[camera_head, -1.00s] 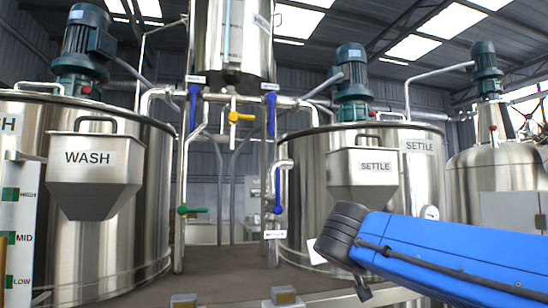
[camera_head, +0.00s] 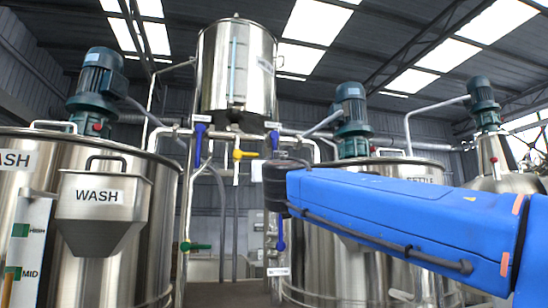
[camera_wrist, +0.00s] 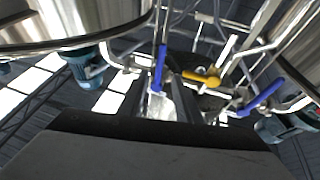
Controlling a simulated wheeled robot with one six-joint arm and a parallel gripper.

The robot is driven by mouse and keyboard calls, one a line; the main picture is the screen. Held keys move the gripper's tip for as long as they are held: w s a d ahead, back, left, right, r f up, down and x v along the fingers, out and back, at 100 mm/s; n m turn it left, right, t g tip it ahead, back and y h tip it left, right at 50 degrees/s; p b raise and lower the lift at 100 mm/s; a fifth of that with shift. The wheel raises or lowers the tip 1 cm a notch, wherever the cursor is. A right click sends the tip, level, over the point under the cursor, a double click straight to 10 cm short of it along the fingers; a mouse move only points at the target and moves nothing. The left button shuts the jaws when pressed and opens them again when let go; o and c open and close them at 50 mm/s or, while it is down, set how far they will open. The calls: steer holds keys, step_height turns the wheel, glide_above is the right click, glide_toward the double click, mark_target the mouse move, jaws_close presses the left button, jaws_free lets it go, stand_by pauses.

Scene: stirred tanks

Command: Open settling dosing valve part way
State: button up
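Two blue valve handles hang straight down beneath the raised steel vessel (camera_head: 237,70), the left one (camera_head: 199,146) and the right one (camera_head: 274,140). A yellow handle (camera_head: 244,154) lies level between them. Their labels are too small to read, so I cannot tell which is the settling dosing valve. In the wrist view two blue handles, left (camera_wrist: 159,68) and right (camera_wrist: 262,98), show with the yellow handle (camera_wrist: 200,78) between. My gripper's dark body (camera_wrist: 155,140) fills the bottom of the wrist view. Its fingers are not clear, and my blue arm hides it in the head view.
The WASH tank (camera_head: 150,200) with its hopper (camera_head: 100,210) stands left. The SETTLE tank (camera_head: 335,265) is partly behind my arm. A green handle (camera_head: 197,246) and another blue handle (camera_head: 281,234) sit lower on the pipes. Motors (camera_head: 352,115) stand above.

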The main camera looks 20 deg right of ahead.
steer(key=x, duration=1.5)
steer(key=shift+f, duration=0.1)
steer(key=shift+c, duration=0.7)
jaws_close()
